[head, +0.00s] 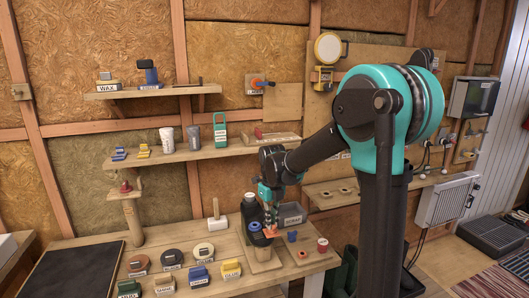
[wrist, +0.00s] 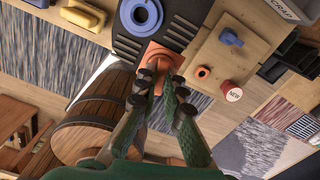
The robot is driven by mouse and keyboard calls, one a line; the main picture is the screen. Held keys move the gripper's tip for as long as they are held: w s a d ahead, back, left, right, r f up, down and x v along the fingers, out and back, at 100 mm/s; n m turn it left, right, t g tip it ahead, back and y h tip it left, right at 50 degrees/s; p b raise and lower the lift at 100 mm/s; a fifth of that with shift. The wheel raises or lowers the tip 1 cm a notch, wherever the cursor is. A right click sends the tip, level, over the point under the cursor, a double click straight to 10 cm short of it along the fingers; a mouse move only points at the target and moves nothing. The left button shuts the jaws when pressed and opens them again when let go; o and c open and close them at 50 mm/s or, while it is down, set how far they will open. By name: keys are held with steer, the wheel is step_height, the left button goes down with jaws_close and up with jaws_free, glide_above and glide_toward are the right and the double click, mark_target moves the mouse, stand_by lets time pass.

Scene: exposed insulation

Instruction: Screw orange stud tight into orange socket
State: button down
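An orange piece with a wide flat head, which looks like the stud (wrist: 163,55), is between my fingertips in the wrist view. My gripper (wrist: 160,82) appears shut on its narrower part. In the head view my gripper (head: 268,224) points down above the bench's right end, with the orange piece (head: 270,231) at its tip. An orange ring, apparently the socket (wrist: 202,72), lies on a wooden board (wrist: 215,55), right of the held piece and apart from it. The ring also shows small in the head view (head: 302,253). The fingers hide part of the stud.
A blue piece (wrist: 230,38) is on the same board, and a red-sided cap (wrist: 233,92) is at its edge. A dark ribbed object with a blue ring (wrist: 140,14) is close behind the stud. Several labelled blocks (head: 172,258) stand left on the bench.

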steer(key=c, duration=1.6)
jaws_free()
steer(key=shift+f, duration=0.45)
steer(key=shift+o, duration=0.2)
steer(key=shift+r, duration=0.1)
steer(key=shift+r, duration=4.5)
steer(key=shift+c, duration=0.3)
